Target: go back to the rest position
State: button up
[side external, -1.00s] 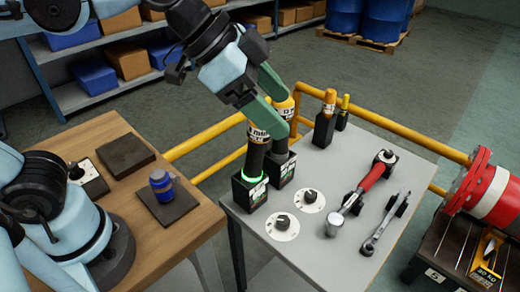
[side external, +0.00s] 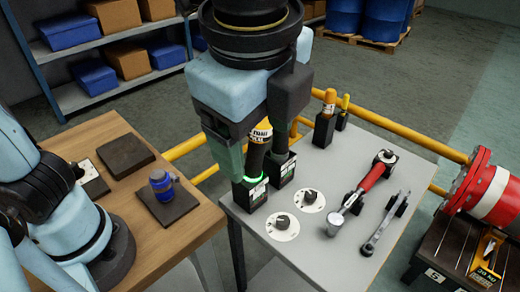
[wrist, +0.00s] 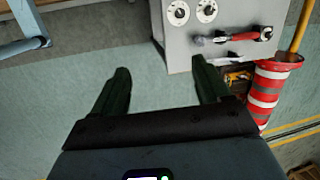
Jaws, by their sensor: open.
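My gripper (side external: 255,160) is open. In the side external view its green fingers overlap two tools in black holders on the grey table (side external: 318,200). The near holder (side external: 249,193) has a glowing green ring, and its tool has an orange-and-white label (side external: 260,132). The tops of these tools are hidden behind my gripper. In the wrist view my gripper (wrist: 161,68) has only floor between its spread fingers. The grey table (wrist: 178,52) lies beyond the fingertips, so my gripper looks clear of the tools.
Two dials, a red-handled tool (side external: 370,185) and a wrench (side external: 383,225) lie on the grey table. A wooden table (side external: 130,200) with a blue jar (side external: 162,184) stands at left. A yellow rail (side external: 400,130) runs behind. A red-and-white pipe (side external: 490,190) is at right.

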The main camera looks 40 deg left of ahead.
jog(key=shift+s+d+f, duration=0.15)
jog(key=shift+s+d, duration=0.05)
dwell(0.3)
jog(key=w+a+f+n+t, duration=0.1)
jog(key=w+a+f+n, duration=0.1)
jog(key=a+f+n, duration=0.2)
jog(key=w+a+f+n+t+h, duration=0.1)
jog(key=a+f+n, duration=0.4)
jog(key=a, duration=0.6)
jog(key=w+a+f+n+t, duration=0.3)
jog(key=w+a+f+n, duration=0.1)
jog(key=a+n, duration=0.4)
jog(key=shift+w+f+h, duration=0.2)
jog(key=shift+w+h, duration=0.2)
jog(key=shift+w, duration=0.1)
jog(key=shift+a, duration=0.1)
